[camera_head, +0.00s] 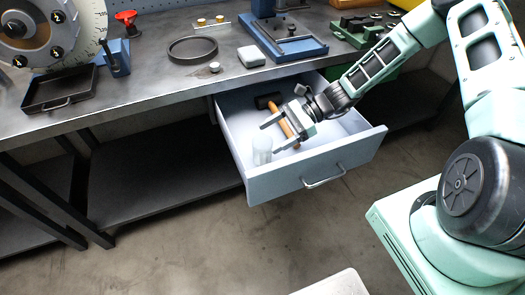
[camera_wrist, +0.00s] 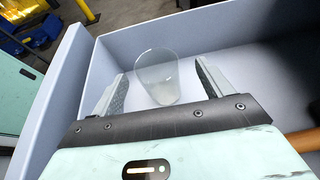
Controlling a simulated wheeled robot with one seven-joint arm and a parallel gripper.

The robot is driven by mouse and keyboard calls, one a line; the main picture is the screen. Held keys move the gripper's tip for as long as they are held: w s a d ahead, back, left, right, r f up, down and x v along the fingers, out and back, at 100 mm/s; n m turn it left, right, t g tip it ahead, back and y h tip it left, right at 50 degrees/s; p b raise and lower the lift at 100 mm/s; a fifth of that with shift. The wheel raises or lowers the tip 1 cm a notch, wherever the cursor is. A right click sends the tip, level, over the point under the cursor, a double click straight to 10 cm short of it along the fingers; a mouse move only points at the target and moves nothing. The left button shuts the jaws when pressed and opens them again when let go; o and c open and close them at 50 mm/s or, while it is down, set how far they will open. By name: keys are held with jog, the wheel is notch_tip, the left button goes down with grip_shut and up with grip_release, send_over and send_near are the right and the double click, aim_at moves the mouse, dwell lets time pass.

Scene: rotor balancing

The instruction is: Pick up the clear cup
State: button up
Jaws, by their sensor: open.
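The clear cup (camera_head: 262,152) stands in the front left corner of the open drawer (camera_head: 318,176) in the head view. In the wrist view the see-through cup (camera_wrist: 157,77) appears between and just beyond the two fingers of my gripper (camera_wrist: 160,86). My gripper (camera_head: 272,136) is open and reaches into the drawer from the right, with its fingers pointing at the cup. I cannot tell whether a finger touches the cup.
A hammer with a wooden handle (camera_head: 281,118) lies in the drawer beneath my gripper; its handle (camera_wrist: 304,139) shows at the wrist view's right edge. The drawer walls stand close around the cup. The workbench (camera_head: 150,95) above holds a black tray (camera_head: 60,92) and a dark ring (camera_head: 193,49).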

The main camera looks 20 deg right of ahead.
aim_at(257, 145)
jog(key=shift+s+r+p+x, duration=0.15)
jog(key=shift+p+x, duration=0.1)
jog(key=shift+x, duration=1.2)
jog(key=shift+s+r+p+x, duration=0.1)
jog(key=shift+p+x, duration=0.1)
jog(key=shift+x, duration=1.3)
jog(key=shift+a, duration=0.1)
jog(key=c, duration=1.1)
